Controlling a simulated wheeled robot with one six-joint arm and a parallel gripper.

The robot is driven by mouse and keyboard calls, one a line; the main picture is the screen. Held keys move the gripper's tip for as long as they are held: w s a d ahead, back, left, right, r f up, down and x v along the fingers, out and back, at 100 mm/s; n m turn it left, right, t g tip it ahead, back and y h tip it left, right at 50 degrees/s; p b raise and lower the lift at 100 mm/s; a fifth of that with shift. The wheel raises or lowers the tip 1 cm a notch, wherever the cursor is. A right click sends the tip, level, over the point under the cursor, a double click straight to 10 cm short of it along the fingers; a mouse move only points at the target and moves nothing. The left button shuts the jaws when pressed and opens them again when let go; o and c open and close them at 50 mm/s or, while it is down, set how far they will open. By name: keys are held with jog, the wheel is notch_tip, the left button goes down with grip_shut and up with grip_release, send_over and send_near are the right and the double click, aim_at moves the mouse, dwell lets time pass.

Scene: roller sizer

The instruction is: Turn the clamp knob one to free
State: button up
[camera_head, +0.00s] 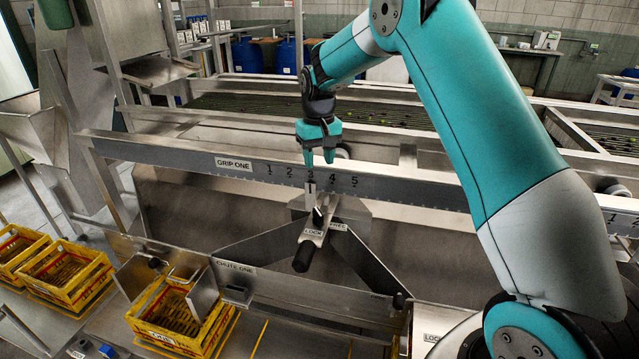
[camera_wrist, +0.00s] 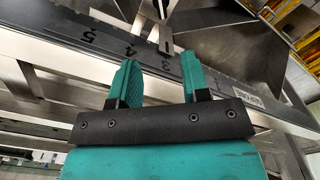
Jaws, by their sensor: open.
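The clamp knob (camera_head: 318,217) is a small dark piece on the metal carriage, between a LOCK label (camera_head: 313,232) and a FREE label (camera_head: 338,226). Its exact pointing is too small to tell. A black handle grip (camera_head: 303,257) sticks out below it. My gripper (camera_head: 320,161) is open and empty, with teal fingers pointing down over the GRIP ONE rail, above and apart from the knob. In the wrist view my gripper (camera_wrist: 160,72) has its two fingers spread over the rail's number scale. The carriage's pointer (camera_wrist: 166,46) shows beyond the fingertips, near mark 3.
The GRIP ONE rail (camera_head: 200,160) runs across in front of the roller bed (camera_head: 400,112). Slanted chute plates (camera_head: 250,246) spread below the carriage. Yellow crates (camera_head: 180,318) stand at the lower left. Blue drums (camera_head: 247,56) stand behind.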

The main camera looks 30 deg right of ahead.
aim_at(319, 213)
notch_tip(319, 213, down, 18)
jog(key=p, duration=0.4)
jog(key=shift+s+a+r+p, duration=0.1)
jog(key=shift+s+r+p, duration=0.1)
jog(key=shift+p, duration=0.2)
jog(key=shift+c, duration=0.4)
